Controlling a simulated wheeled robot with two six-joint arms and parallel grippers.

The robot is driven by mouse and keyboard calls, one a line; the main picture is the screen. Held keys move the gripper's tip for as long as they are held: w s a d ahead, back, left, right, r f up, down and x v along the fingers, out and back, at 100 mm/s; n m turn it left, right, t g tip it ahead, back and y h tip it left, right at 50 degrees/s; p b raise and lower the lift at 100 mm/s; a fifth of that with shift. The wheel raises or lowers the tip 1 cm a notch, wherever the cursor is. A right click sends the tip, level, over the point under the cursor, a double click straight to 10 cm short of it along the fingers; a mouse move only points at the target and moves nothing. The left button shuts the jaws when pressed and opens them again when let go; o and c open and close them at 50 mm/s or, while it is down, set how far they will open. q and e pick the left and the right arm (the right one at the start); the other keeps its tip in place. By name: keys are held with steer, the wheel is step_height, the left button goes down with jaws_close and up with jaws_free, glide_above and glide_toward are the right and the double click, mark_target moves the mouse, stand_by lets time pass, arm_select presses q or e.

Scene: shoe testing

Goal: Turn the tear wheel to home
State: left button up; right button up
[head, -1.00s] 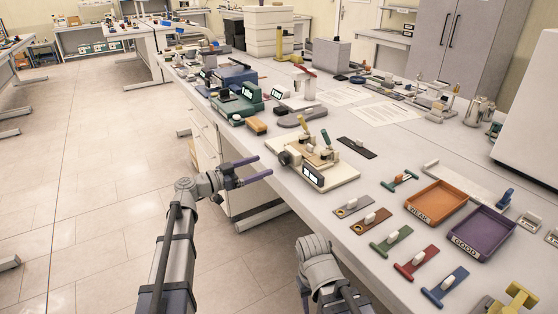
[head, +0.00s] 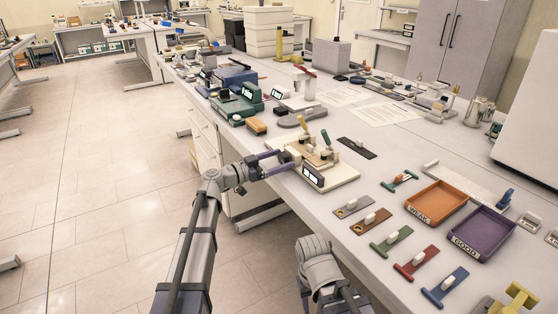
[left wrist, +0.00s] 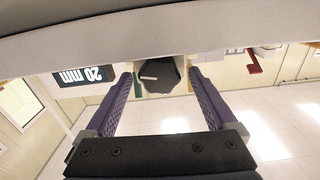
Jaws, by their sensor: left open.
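The tear wheel (left wrist: 157,76) is a dark many-sided knob with a short white mark, on the near left side of the cream tester (head: 338,178). In the left wrist view it lies between the tips of my left gripper (left wrist: 161,80), with a gap visible on each side. In the head view my left gripper (head: 282,161) is open at the tester's left side, and its fingers partly hide the wheel. My right gripper is out of view; only part of that arm shows.
The floor left of the bench is clear.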

arm_select(q)
steer(key=c, duration=1.4)
steer(key=shift+n, duration=0.3)
steer(key=shift+a+n, duration=0.1)
steer(key=shift+n, duration=3)
steer(key=o, duration=1.4)
